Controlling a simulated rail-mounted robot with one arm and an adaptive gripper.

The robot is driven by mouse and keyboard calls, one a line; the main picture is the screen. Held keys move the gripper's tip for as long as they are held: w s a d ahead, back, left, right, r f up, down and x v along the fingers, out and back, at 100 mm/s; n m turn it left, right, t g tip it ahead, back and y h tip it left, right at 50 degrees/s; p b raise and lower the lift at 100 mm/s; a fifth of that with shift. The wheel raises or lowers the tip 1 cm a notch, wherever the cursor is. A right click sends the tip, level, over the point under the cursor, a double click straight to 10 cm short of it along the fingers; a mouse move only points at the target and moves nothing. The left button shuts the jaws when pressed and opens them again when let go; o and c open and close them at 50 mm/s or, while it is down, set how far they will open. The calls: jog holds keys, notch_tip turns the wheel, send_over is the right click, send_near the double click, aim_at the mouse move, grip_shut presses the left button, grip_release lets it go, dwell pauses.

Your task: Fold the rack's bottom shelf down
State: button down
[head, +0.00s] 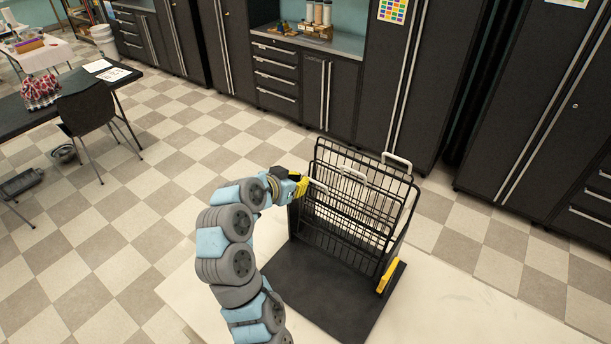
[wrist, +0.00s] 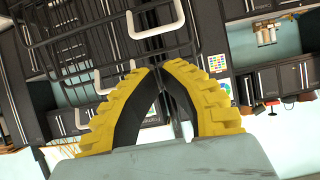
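The black wire rack (head: 352,215) stands on a dark base plate (head: 325,290), its wire shelves folded up steeply behind one another. White handles show: one high at the back (head: 397,160), one in the middle (head: 352,175), and one at the front shelf's upper left (head: 318,185), beside my gripper (head: 303,187). In the wrist view the yellow fingers of my gripper (wrist: 160,70) meet at their tips. The front handle (wrist: 85,116) runs behind the left finger, partly hidden. I see nothing clearly clamped between the tips; contact with the handle cannot be told.
The base lies on a pale tabletop (head: 450,305). A yellow piece (head: 390,275) sits at the rack's right side. Dark cabinets (head: 400,80) stand behind. A chair (head: 95,115) and desk are far left. Air in front of the rack, above the base, is clear.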

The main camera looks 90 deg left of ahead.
aim_at(324, 173)
jog(key=shift+p+x, duration=1.5)
jog(key=shift+x, duration=3.5)
jog(key=shift+d, duration=0.15)
jog(key=shift+s+d+b, duration=0.3)
jog(key=shift+d+b, duration=0.25)
jog(key=shift+b, duration=0.55)
